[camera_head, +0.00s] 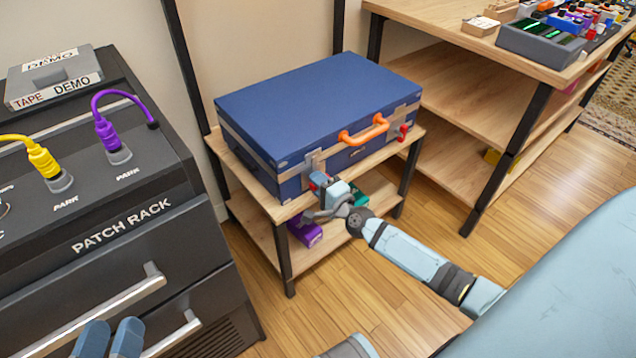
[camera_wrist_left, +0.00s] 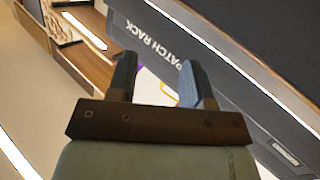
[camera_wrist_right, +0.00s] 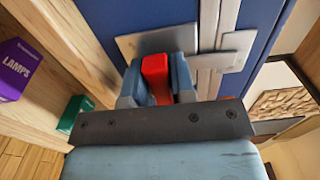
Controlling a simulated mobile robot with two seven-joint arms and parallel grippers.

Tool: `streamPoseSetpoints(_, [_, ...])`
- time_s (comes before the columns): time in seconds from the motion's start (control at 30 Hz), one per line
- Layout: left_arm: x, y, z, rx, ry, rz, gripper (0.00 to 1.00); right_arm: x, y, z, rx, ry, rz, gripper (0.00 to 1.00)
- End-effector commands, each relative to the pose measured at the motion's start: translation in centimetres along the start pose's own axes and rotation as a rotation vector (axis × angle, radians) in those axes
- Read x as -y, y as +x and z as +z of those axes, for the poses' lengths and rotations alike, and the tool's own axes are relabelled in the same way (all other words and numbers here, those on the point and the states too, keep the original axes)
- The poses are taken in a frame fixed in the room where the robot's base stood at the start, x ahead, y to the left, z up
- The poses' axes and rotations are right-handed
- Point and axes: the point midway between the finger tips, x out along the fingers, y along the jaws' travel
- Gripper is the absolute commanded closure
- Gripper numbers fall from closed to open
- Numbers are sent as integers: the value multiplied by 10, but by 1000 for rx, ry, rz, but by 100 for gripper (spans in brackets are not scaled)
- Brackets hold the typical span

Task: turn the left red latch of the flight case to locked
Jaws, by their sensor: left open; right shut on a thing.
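The blue flight case (camera_head: 310,100) lies closed on a wooden stand, with an orange handle (camera_head: 363,131) on its front. Its left red latch (camera_wrist_right: 157,78) is between the fingers of my right gripper (camera_wrist_right: 157,85), which is shut on it. In the head view this gripper (camera_head: 325,186) covers most of that latch, so its exact angle is hard to tell. The right red latch (camera_head: 403,132) shows free on the case front. My left gripper (camera_head: 108,336) is open and empty, low in front of the patch rack; its spread fingers show in the left wrist view (camera_wrist_left: 158,80).
The patch rack (camera_head: 120,235), with yellow and purple cables, stands at the left. The stand's lower shelf (camera_head: 270,240) holds a purple box (camera_head: 305,232) and a green box (camera_head: 358,197). A wooden shelf unit (camera_head: 455,130) stands at the right. Open floor lies in front.

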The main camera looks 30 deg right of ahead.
Motion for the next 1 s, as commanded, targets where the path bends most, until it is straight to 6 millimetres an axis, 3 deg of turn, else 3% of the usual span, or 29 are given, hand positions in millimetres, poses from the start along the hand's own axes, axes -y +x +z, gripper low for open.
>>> streamPoseSetpoints(0.13, [1, -1, 1, 2, 6, 2, 54, -1, 0, 0, 0, 1, 1, 100])
streamPoseSetpoints(0.17, [1, -1, 1, 3, 7, 2, 54, -1, 0, 0, 0, 1, 1, 69])
streamPoseSetpoints(0.23, [1, -1, 2, 5, 11, 3, 54, -1, 0, 0, 0, 0, 1, 54])
streamPoseSetpoints(0.63, [0, -1, -2, -2, 10, 3, 54, 0, -10, 0, 0, -1, 2, 54])
streamPoseSetpoints(0.77, [-1, -1, -11, -26, 8, 0, 54, 1, -32, 0, 2, -4, 3, 54])
streamPoseSetpoints(1.0, [-4, -1, -28, -82, 4, -7, 54, 1, -88, 0, 2, -2, 4, 54])
